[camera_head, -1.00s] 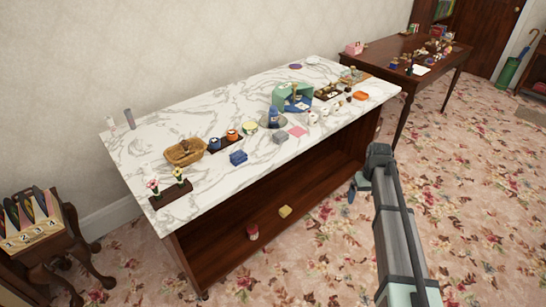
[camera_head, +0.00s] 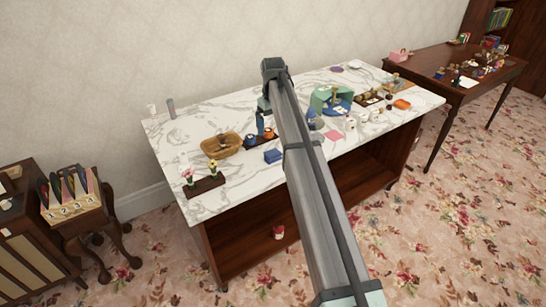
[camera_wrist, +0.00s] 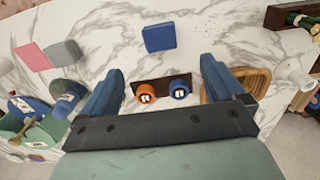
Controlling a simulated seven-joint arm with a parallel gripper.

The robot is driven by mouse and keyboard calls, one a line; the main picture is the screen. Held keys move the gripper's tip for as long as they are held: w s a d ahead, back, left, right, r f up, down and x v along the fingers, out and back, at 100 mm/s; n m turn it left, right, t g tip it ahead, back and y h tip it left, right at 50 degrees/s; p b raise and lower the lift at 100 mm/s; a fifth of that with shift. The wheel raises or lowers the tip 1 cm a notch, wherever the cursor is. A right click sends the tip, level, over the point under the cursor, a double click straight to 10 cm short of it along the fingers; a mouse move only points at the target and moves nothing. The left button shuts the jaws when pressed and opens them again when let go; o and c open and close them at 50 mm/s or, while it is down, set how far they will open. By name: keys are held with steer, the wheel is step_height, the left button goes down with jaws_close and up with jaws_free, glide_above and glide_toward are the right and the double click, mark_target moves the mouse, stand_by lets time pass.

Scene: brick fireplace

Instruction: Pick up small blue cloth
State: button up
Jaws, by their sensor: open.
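The small blue cloth (camera_head: 272,156) is a folded dark-blue square lying flat on the marble-topped table (camera_head: 240,185) near its front edge. In the wrist view the cloth (camera_wrist: 159,37) lies at the top centre, beyond my fingertips. My gripper (camera_wrist: 161,66) is open and empty, its two blue fingers spread wide above the table. In the head view my gripper (camera_head: 261,122) hangs over the table behind the cloth, largely hidden by my arm. Nothing touches the cloth.
Orange (camera_wrist: 146,90) and blue (camera_wrist: 179,88) pots stand in a dark tray between my fingers in the wrist view. A wicker basket (camera_wrist: 252,78) is beside the right finger. A grey square (camera_wrist: 64,53), pink square (camera_wrist: 32,57) and teal structure (camera_wrist: 40,135) lie left.

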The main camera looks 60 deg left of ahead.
glide_above(273, 152)
steer(key=f, duration=0.8)
steer(key=shift+s+f, duration=0.15)
steer(key=shift+s, duration=0.2)
steer(key=shift+w+d+f, duration=0.1)
steer(key=shift+w+f, duration=0.05)
steer(key=shift+f, duration=1.15)
steer(key=shift+w+f, duration=0.1)
steer(key=shift+f, duration=1.2)
steer(key=shift+c, duration=0.4)
steer(key=c, duration=1)
steer(key=shift+r, duration=5)
